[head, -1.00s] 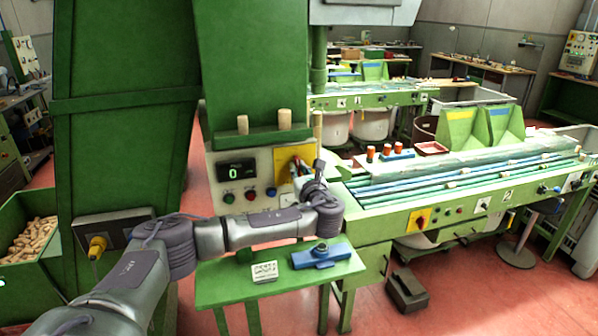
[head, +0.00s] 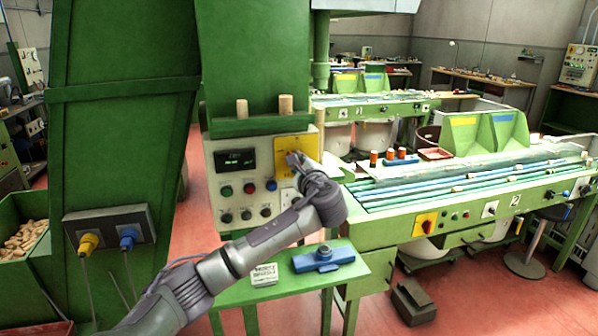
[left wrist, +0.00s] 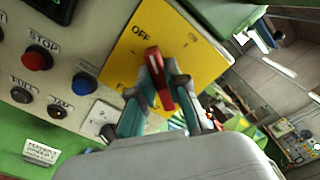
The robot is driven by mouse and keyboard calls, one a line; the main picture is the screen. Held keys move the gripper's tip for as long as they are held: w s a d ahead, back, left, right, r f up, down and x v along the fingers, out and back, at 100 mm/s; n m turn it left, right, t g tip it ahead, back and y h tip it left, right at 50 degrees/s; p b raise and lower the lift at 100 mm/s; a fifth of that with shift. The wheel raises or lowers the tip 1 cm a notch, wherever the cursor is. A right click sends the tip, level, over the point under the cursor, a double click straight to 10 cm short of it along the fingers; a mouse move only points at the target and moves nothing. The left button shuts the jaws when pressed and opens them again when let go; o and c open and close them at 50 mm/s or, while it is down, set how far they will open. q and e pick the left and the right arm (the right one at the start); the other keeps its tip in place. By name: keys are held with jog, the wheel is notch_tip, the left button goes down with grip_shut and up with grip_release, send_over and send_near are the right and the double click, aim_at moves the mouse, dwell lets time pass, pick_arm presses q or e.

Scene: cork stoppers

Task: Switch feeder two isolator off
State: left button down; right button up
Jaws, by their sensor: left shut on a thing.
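A yellow isolator plate (head: 284,152) is on the right side of a grey control panel (head: 229,196). In the left wrist view the plate (left wrist: 198,62) bears the word OFF near a red handle (left wrist: 154,62). My left gripper (left wrist: 157,88) is shut on this red handle, with a finger on each side. The handle's upper end points up, just below and right of OFF. In the head view my left gripper (head: 298,160) hides most of the handle. Another yellow plate with a red switch (head: 425,223) is on the line marked 2. My right gripper is not in view.
Push buttons (head: 249,188) and a dark display (head: 236,160) are left of the plate. A green side table (head: 290,284) below carries a blue fixture (head: 323,259) and a white label block (head: 264,274). Yellow (head: 89,243) and blue (head: 127,237) plugs sit at left.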

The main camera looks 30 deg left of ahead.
pick_arm(q)
jog(key=shift+f+n+b, duration=0.2)
jog(key=shift+n+b, duration=1.2)
jog(key=shift+n, duration=0.35)
jog(key=shift+f+n+b, duration=0.15)
jog(key=shift+n+b, duration=1.25)
jog(key=shift+n, duration=0.35)
jog(key=c, duration=1.2)
grip_release()
jog(key=shift+s+r, duration=0.1)
jog(key=shift+o, duration=0.2)
jog(key=v, duration=1.2)
